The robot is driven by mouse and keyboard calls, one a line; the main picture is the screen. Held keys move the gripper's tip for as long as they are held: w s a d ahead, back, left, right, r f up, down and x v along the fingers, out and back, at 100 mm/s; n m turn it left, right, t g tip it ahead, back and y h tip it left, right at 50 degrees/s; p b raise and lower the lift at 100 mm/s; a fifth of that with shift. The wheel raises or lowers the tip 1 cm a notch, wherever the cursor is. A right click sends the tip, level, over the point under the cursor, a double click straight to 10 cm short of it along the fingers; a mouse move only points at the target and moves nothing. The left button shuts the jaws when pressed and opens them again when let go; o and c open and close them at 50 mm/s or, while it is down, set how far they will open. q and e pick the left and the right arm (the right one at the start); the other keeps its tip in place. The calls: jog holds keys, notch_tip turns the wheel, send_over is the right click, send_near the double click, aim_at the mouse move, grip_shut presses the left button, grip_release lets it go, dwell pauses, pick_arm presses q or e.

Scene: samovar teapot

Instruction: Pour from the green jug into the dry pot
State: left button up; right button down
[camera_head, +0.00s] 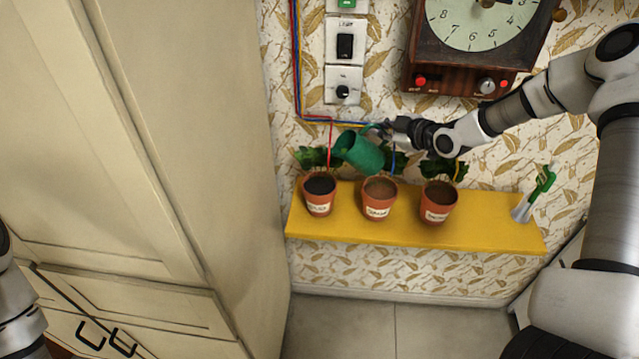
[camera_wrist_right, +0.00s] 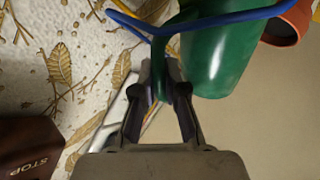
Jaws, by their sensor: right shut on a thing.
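The green jug (camera_head: 362,153) is held tilted above the shelf, over the gap between the left and middle pots. My right gripper (camera_head: 384,130) is shut on its handle; the wrist view shows the jug (camera_wrist_right: 222,60) beside the fingers (camera_wrist_right: 163,85). Three terracotta pots with white labels stand in a row: the left pot (camera_head: 319,207) has dark soil, while the middle pot (camera_head: 379,210) and right pot (camera_head: 437,215) have browner soil. The labels are too small to read. No stream of water shows. My left gripper is out of view.
The yellow shelf (camera_head: 490,222) holds the pots and a green-handled tool (camera_head: 541,183) at its right end. A clock unit (camera_head: 470,60) and switches (camera_head: 344,47) are on the wall above. Coloured wires (camera_head: 297,75) run close by. A cream cabinet (camera_head: 190,150) stands left.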

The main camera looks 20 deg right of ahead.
jog(key=shift+d+f+m+y+b, duration=0.2)
jog(key=shift+d+m+y+b, duration=0.1)
jog(key=shift+d+b, duration=0.15)
jog(key=shift+s+d+f+m+t+y, duration=0.15)
jog(key=shift+d+m+t+y, duration=0.3)
jog(key=shift+d, duration=0.45)
jog(key=d+m+t+b, duration=0.1)
jog(key=d+f+m+t+y+b, duration=0.1)
jog(key=d+m, duration=0.1)
jog(key=s+d+m+t+y+b, duration=0.1)
jog(key=shift+s+d+f+m, duration=0.1)
jog(key=shift+d+f+m, duration=0.2)
jog(key=shift+m, duration=0.05)
